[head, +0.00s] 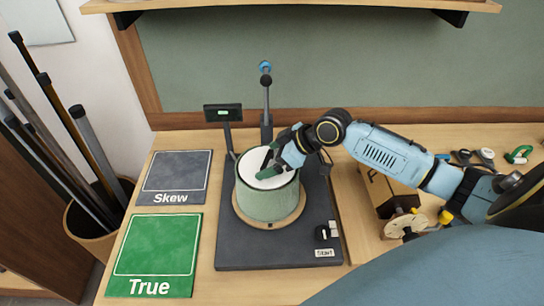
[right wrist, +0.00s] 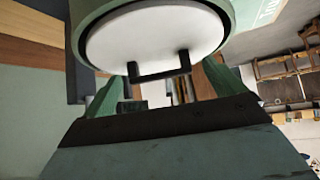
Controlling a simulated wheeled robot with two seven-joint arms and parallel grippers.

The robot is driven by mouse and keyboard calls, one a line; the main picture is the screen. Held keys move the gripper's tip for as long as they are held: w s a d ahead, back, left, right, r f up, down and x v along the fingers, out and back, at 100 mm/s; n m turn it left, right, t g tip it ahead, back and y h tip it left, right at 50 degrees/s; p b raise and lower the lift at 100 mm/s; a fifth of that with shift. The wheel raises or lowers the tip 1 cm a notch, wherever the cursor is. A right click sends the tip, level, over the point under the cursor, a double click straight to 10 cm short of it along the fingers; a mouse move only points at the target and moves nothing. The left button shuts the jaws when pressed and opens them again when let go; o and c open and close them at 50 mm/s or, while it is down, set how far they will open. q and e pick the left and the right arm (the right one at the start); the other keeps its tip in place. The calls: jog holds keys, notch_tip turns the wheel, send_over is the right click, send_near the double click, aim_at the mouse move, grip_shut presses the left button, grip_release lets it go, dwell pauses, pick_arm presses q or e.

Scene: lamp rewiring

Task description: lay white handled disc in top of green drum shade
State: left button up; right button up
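The green drum shade (head: 268,206) stands upright on a round wooden plate on the dark base. The white handled disc (head: 250,168) lies in its top, inside the rim, and looks about level. In the right wrist view the white disc (right wrist: 155,38) shows its black handle (right wrist: 160,76), with the green shade's rim (right wrist: 92,14) around it. My right gripper (head: 270,165) is over the disc and hides part of it. Its two fingers are apart on either side of the handle, with gaps visible, and hold nothing. My left gripper is not in view.
A green "True" mat (head: 152,255) and a grey "Skew" mat (head: 177,172) lie empty at left. A small display (head: 222,113) and a blue-topped post (head: 265,95) stand behind the shade. A wooden box (head: 385,192) and small tools are at right, below my right arm.

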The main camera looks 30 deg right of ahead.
jog(key=v, duration=1.3)
jog(key=shift+s+d+r, duration=0.1)
dwell(0.5)
